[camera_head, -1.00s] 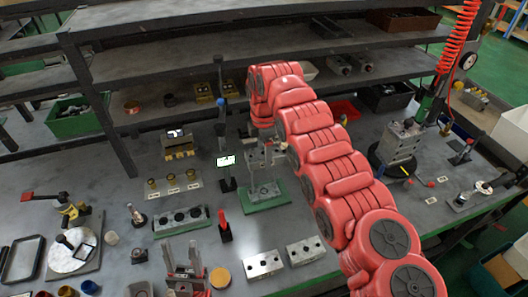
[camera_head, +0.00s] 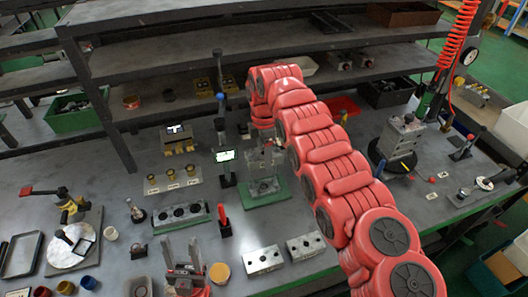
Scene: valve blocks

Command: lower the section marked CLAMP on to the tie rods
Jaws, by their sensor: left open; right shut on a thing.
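My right arm reaches in from the lower right, and its red wrist stands above a green base plate (camera_head: 280,194) in the middle of the bench. Below the wrist my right gripper (camera_head: 264,142) is shut on a grey metal section (camera_head: 264,160). This section is above a grey block (camera_head: 263,187) on the plate. The tie rods, the CLAMP marking and any gap between the section and the block are too small or blurred to make out. My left gripper (camera_head: 182,254) is open, fingers upward, at the front of the bench, with nothing visible between the fingers.
Two grey valve blocks (camera_head: 264,260) lie in front of the plate. A grey block stack (camera_head: 401,137) stands on a round dark base at right. Shelves run along the back.

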